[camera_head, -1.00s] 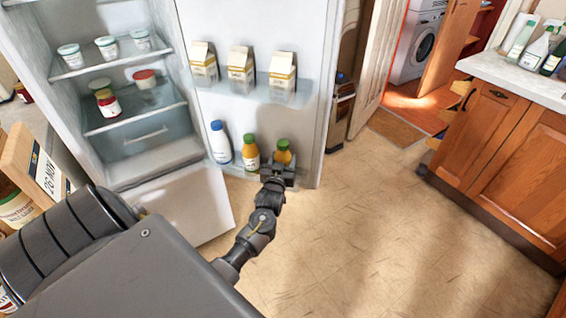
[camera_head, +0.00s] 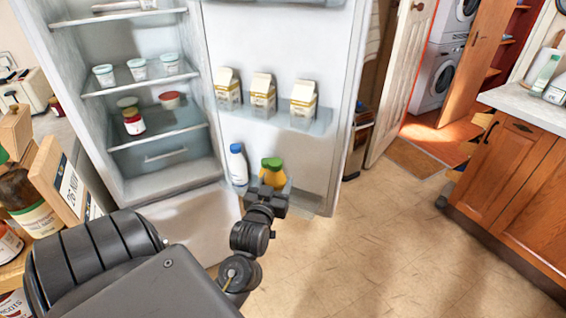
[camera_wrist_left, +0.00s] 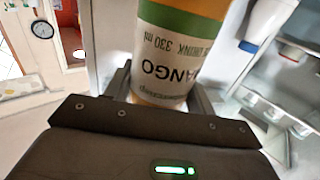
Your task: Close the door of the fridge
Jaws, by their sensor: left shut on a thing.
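The fridge (camera_head: 205,168) stands open at the left in the head view. Its white door (camera_head: 285,45) is swung out to the right, with cartons and bottles on its shelves. My left gripper (camera_head: 266,192) is at the door's lower shelf. In the left wrist view, its fingers (camera_wrist_left: 163,92) are shut on a mango drink bottle (camera_wrist_left: 178,50) with a white, green and orange label. My right gripper is not in view.
A blue-capped white bottle (camera_head: 238,165) stands left of the gripper. Several cartons (camera_head: 263,95) stand on the door's upper shelf. A wooden cabinet (camera_head: 520,165) is at the right. The tiled floor (camera_head: 390,235) between is clear. Jars and a wooden sign crowd the left edge.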

